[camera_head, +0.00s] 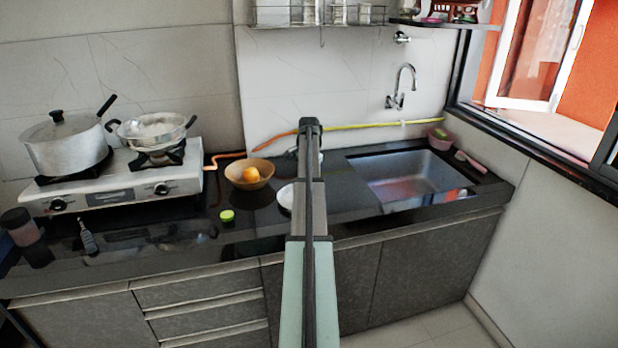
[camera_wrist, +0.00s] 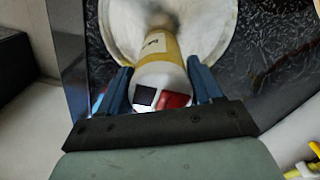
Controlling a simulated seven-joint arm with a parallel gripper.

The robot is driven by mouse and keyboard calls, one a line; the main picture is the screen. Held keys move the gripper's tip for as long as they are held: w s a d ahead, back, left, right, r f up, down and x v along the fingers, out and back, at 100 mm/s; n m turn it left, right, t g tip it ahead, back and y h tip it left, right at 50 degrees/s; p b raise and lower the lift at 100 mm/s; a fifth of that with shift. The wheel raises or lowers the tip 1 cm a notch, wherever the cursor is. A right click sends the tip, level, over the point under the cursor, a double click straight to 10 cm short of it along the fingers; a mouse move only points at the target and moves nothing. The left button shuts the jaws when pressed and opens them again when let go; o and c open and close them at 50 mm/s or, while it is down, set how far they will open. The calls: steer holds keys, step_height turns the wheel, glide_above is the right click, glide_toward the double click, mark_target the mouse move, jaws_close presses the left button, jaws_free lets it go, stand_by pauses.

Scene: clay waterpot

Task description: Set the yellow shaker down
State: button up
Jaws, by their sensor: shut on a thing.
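In the wrist view, the yellow shaker (camera_wrist: 158,65) is between the two blue fingers of my gripper (camera_wrist: 160,78), which is shut on it. Its near end is pale, with a black square and a red patch. Its far end points at a round white dish (camera_wrist: 112,28), where a dark blurred shadow lies. I cannot tell whether the shaker touches the dish. In the head view, part of the white dish (camera_head: 286,196) shows on the black counter, left of my arm. My arm hides the shaker and the fingers there.
A brown bowl (camera_head: 236,172) with an orange fruit (camera_head: 250,174) and a small green item (camera_head: 227,215) are left of my arm. The sink (camera_head: 415,180) is to the right. A stove (camera_head: 120,187) with a pot (camera_head: 66,146) and a pan is at far left. A hose runs behind.

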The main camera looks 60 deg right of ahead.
steer(key=o, duration=1.1)
steer(key=shift+o, duration=0.2)
step_height(320, 180, up, 12)
steer(key=shift+r, duration=0.1)
